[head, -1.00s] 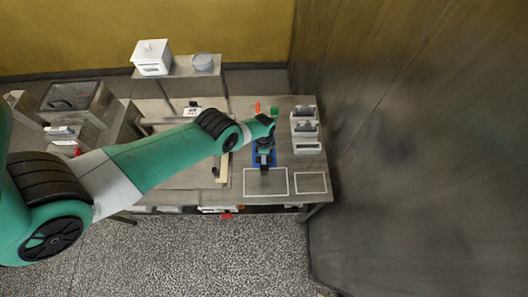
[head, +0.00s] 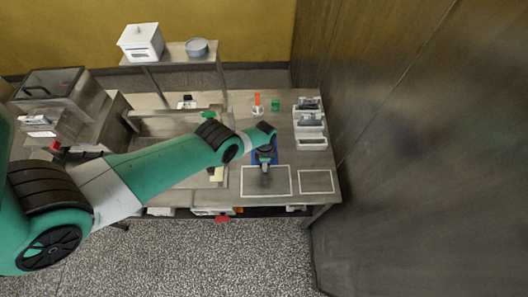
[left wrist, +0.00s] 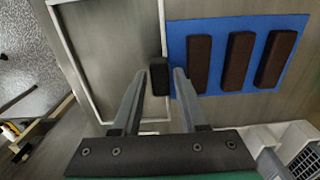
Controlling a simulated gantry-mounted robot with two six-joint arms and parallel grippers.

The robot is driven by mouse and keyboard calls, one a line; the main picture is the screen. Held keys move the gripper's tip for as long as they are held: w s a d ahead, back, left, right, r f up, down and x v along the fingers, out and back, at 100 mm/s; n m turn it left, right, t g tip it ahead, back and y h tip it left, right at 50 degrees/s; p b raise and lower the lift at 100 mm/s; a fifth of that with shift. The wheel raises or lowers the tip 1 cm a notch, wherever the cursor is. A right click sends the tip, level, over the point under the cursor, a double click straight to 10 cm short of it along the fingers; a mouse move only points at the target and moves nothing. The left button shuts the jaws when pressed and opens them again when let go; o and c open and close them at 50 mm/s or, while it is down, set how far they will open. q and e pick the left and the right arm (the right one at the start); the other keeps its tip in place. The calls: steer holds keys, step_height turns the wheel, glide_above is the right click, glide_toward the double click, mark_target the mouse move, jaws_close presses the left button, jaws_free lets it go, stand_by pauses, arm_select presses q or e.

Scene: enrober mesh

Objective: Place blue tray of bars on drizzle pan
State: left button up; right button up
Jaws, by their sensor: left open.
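The blue tray (head: 256,157) lies on the table, partly hidden under my left arm in the head view. In the left wrist view the blue tray (left wrist: 220,60) carries three dark brown bars (left wrist: 240,60) side by side. A small black block (left wrist: 159,76), perhaps the tray's handle, stands at the tray's edge. My left gripper (left wrist: 160,78) is open, with its fingers on either side of this block; I cannot tell whether they touch it. In the head view my left gripper (head: 265,168) points down at the tray's near edge. I cannot identify the drizzle pan with certainty.
Two white-outlined rectangles, a larger one (head: 266,194) and a smaller one (head: 316,182), are empty at the table's front. Grey-white units (head: 310,130) stand at the right. An orange bottle (head: 257,103) and green block (head: 276,105) stand behind the tray. A dark wall closes the right.

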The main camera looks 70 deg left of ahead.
arm_select(q)
steer(key=shift+f, duration=0.15)
arm_select(e)
steer(key=shift+f, duration=0.15)
arm_select(q)
jaws_close()
steer(key=shift+p, duration=0.3)
